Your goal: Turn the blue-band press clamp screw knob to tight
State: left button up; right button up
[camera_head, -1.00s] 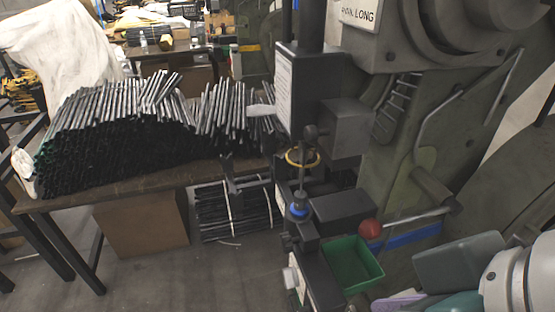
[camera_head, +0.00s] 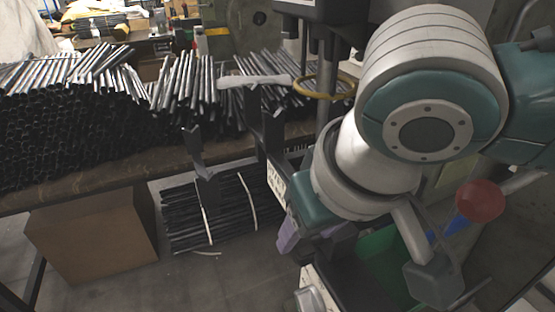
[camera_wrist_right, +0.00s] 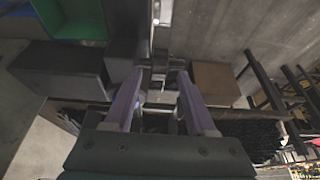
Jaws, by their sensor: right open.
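The press stands at centre right, its dark head (camera_head: 325,12) at the top edge. My right arm hides most of its middle, and its blue band does not show in the head view. A pale grey round knob (camera_head: 311,301) shows low at the bottom edge, partly cut off. My right gripper (camera_head: 292,240) has purple fingers, pointing down-left beside the press, above and apart from that knob. In the right wrist view the gripper (camera_wrist_right: 160,75) is open, with dark press parts beyond its fingertips. Nothing is clearly held. My left gripper is not in view.
A yellow ring (camera_head: 322,86) is on the press column. A red ball handle (camera_head: 480,200) and a green bin (camera_head: 382,250) are close to my right arm. A table with stacked dark tubes (camera_head: 70,130) is left; a cardboard box (camera_head: 92,232) and tube bundle (camera_head: 222,210) are below.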

aim_at(301, 242)
jog(key=b+x, duration=0.1)
jog(key=x, duration=0.3)
jog(key=shift+w, duration=0.1)
grip_shut()
dwell(0.3)
